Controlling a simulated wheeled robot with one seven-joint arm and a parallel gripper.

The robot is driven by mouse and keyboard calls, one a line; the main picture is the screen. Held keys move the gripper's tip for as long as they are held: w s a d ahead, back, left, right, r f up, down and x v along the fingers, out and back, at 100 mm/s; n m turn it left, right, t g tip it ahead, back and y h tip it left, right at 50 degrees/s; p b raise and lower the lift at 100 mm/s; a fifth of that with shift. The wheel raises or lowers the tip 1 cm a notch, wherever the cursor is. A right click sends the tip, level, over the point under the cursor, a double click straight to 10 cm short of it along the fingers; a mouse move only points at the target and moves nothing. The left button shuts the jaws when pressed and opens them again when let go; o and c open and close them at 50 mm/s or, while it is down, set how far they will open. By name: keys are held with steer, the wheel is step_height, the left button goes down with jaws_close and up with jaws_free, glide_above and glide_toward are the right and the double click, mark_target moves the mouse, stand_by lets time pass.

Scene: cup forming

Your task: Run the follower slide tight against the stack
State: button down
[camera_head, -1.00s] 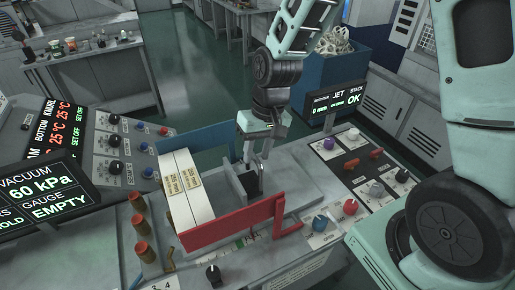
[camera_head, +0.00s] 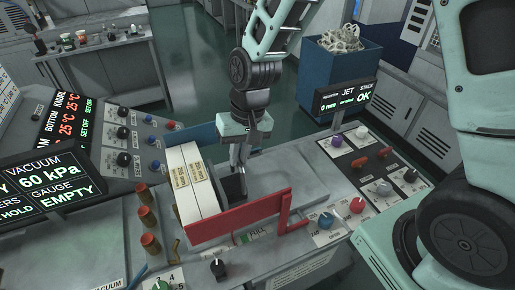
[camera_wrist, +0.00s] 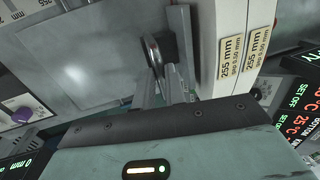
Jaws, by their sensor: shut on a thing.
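The stack (camera_head: 193,185) of two white blocks with yellow labels stands upright in the grey trough, in the head view. The follower slide, a grey upright plate with a dark block (camera_head: 233,188), is on the stack's right side. My gripper (camera_head: 240,168) points down and is shut on the follower's dark handle. In the wrist view the follower's plate (camera_wrist: 181,45) runs close alongside the stack (camera_wrist: 208,60). The fingers (camera_wrist: 160,62) partly hide the handle.
A red bar (camera_head: 240,216) runs along the trough's front and a blue plate (camera_head: 195,137) behind it. Red-topped posts (camera_head: 147,219) stand at left. Knob panels flank the trough. The right-hand display (camera_head: 342,97) reads 0 mm and OK.

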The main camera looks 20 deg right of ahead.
steer(key=shift+a, duration=0.8)
steer(key=c, duration=1.5)
jaws_free()
steer(key=shift+o, duration=0.2)
steer(key=shift+r, duration=0.1)
steer(key=d+r+b, duration=0.3)
steer(key=r, duration=1.4)
steer(key=shift+d+b, duration=0.2)
steer(key=shift+b, duration=0.1)
